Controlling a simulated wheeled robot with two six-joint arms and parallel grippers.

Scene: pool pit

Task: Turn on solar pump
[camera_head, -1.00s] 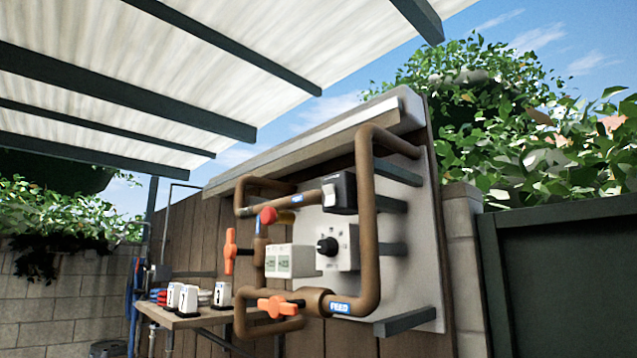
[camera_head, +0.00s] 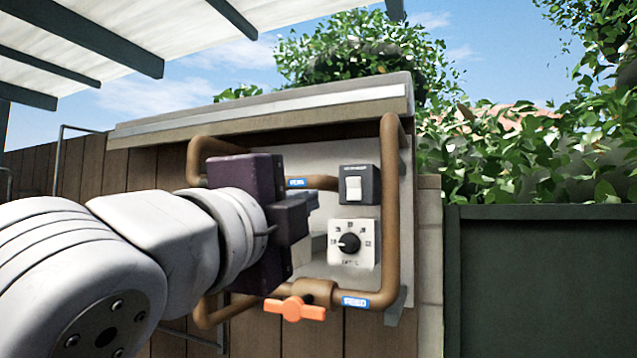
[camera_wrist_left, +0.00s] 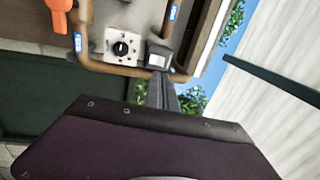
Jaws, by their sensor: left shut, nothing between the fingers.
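A dark switch box (camera_head: 358,184) with a pale rocker switch (camera_head: 354,188) is mounted on the panel in the head view; its lettering is too small to read. It also shows in the left wrist view (camera_wrist_left: 158,60). A white dial plate with a black knob (camera_head: 349,242) sits just below it, and the knob also shows in the left wrist view (camera_wrist_left: 121,48). My left gripper (camera_head: 314,199) is left of the switch box, shut and empty. In the wrist view its fingertips (camera_wrist_left: 163,77) appear close to the switch box; contact cannot be told. My right gripper is out of view.
Brown pipes (camera_head: 390,220) frame the panel (camera_head: 330,156). An orange valve handle (camera_head: 294,309) is at the lower pipe, beside a blue label (camera_head: 356,302). A sloping cover (camera_head: 265,115) overhangs the top. A dark green wall (camera_head: 540,280) stands at right.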

